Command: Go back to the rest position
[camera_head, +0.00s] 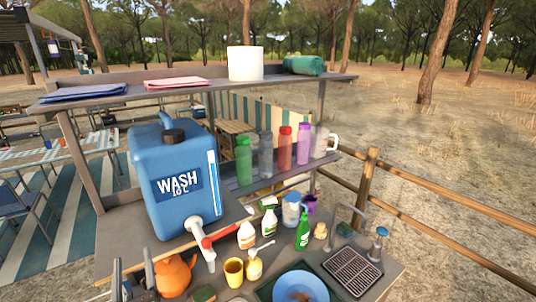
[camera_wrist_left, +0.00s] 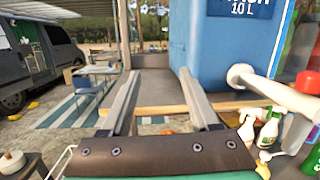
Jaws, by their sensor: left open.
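My left gripper (camera_head: 132,262) is at the lower left edge of the head view, left of the orange kettle (camera_head: 174,275) and below the blue wash container (camera_head: 175,185). In the left wrist view its two fingers (camera_wrist_left: 158,80) are spread apart with nothing between them. The gripper is open and empty. The blue container shows right of the fingers in the left wrist view (camera_wrist_left: 215,60), with its white spout and red tap. My right gripper is in neither view.
The counter holds a yellow cup (camera_head: 233,271), several bottles, a blue bowl (camera_head: 300,287) and a sink rack (camera_head: 353,270). A shelf above carries folded cloths (camera_head: 84,91) and a white roll (camera_head: 245,63). Coloured bottles (camera_head: 244,160) stand on a lower shelf. A van (camera_wrist_left: 40,60) stands at left.

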